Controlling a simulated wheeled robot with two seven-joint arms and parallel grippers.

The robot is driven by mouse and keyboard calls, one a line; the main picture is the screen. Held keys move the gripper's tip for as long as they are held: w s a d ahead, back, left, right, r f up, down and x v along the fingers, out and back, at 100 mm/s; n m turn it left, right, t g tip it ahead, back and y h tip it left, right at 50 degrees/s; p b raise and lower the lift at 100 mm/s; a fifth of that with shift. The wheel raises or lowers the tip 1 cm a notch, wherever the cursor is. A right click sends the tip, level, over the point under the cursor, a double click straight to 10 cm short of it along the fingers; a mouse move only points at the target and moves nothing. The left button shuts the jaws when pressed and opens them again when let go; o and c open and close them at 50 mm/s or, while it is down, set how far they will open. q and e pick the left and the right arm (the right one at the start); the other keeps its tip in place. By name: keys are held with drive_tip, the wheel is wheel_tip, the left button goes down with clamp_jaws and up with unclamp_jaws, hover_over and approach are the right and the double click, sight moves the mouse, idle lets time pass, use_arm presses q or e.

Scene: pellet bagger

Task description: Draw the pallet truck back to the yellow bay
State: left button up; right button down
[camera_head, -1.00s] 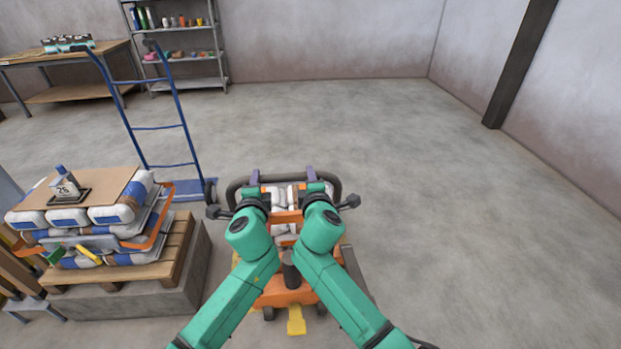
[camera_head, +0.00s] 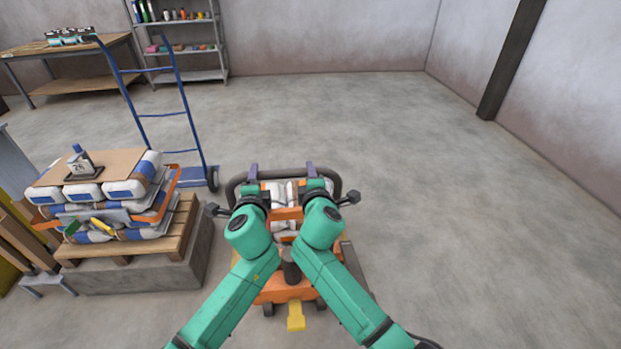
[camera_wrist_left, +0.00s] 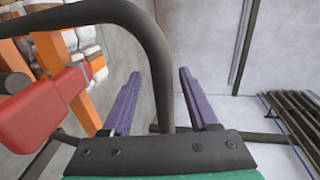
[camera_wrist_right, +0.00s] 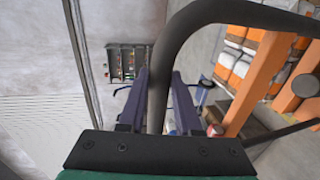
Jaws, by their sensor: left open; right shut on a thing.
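The orange pallet truck (camera_head: 285,291) stands right in front of me, with a black looped handle bar (camera_head: 338,185) and a yellow pedal (camera_head: 296,317). My right gripper (camera_head: 309,170) is shut on the right side of the bar; the right wrist view shows the bar (camera_wrist_right: 158,85) between its purple fingers. My left gripper (camera_head: 252,172) is open at the left side of the bar; in the left wrist view the bar (camera_wrist_left: 162,90) passes between its spread fingers. My arms hide much of the truck. I cannot make out the yellow bay.
At the left, a wooden pallet (camera_head: 135,247) of bagged sacks rests on a grey block (camera_head: 130,277). A blue hand truck (camera_head: 205,178) stands behind it. A workbench (camera_head: 75,95) and a shelf (camera_head: 180,75) are at the back. The floor to the right is clear.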

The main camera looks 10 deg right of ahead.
drive_tip(key=shift+s, duration=0.55)
use_arm(q)
drive_tip(key=s+r, duration=0.6)
drive_tip(key=r, duration=0.1)
drive_tip(key=shift+s, duration=0.3)
use_arm(e)
drive_tip(key=c, duration=0.6)
unclamp_jaws()
drive_tip(key=shift+c, duration=0.2)
use_arm(q)
drive_tip(key=shift+r, duration=0.1)
wheel_tip(320, 180, up, 9)
drive_tip(key=p, duration=0.9)
use_arm(e)
drive_tip(key=s+r, duration=0.6)
drive_tip(key=r, duration=0.1)
